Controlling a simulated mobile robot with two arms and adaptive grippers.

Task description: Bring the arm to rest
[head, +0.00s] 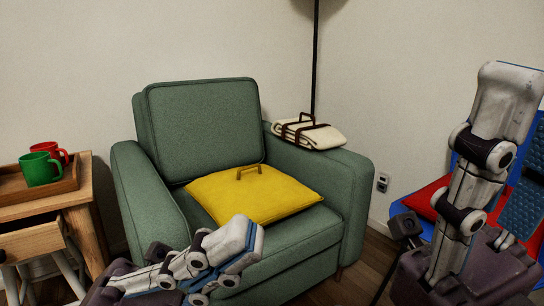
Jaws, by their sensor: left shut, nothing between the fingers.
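My left arm is folded low at the bottom of the head view, in front of the green armchair (205,130).
A yellow cushion (260,200) with a handle lies on the seat. A strapped cream blanket (310,134) lies on the armrest. At left, a wooden table (80,195) with a partly open drawer (32,240) bears a tray (68,186) with green (38,170) and red (58,151) mugs. A blue chair (523,190) stands right.

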